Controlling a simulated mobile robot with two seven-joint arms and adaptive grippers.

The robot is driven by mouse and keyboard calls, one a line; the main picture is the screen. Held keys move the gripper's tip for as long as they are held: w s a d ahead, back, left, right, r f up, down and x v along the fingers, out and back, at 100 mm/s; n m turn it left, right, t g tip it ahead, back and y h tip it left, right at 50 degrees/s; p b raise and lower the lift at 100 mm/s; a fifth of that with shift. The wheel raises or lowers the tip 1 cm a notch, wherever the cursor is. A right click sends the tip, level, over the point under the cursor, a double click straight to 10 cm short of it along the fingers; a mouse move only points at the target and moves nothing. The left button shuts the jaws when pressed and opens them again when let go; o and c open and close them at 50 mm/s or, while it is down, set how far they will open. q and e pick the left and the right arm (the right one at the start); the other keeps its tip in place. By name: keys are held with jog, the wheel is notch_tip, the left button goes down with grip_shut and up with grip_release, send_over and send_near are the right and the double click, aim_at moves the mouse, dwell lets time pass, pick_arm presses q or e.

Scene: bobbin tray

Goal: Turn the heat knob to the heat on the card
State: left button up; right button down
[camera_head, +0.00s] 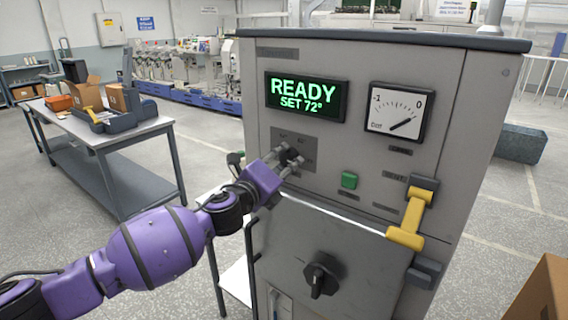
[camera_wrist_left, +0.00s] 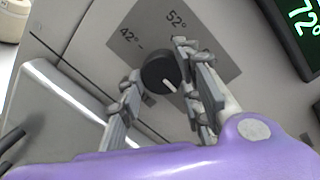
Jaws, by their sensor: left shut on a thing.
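The heat knob (camera_wrist_left: 158,74) is round and black, on a dark grey plate (camera_wrist_left: 147,22) on the machine's front. My left gripper (camera_head: 287,158) is shut on the knob; in the left wrist view its fingers (camera_wrist_left: 160,78) stand on either side of it. The knob's white pointer line is turned to the lower right in that view, away from the visible marks 42° and 52°. The fingers hide other marks. The green display (camera_head: 306,95) reads READY, SET 72°. I cannot make out a heat card. My right gripper is not in view.
A dial gauge (camera_head: 399,112), a green button (camera_head: 349,180) and a yellow lever handle (camera_head: 409,220) are right of the plate. A large black knob (camera_head: 320,279) is below. A cardboard box (camera_head: 540,292) stands at the lower right. A table (camera_head: 95,142) is at the left.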

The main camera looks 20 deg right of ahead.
pick_arm(q)
jog(key=shift+w+a+f, duration=0.15)
jog(key=shift+f, duration=0.25)
jog(key=o, duration=1)
jog(key=shift+o, duration=0.4)
jog(key=shift+r, duration=0.15)
jog(key=shift+r, duration=0.15)
jog(key=v, duration=1.2)
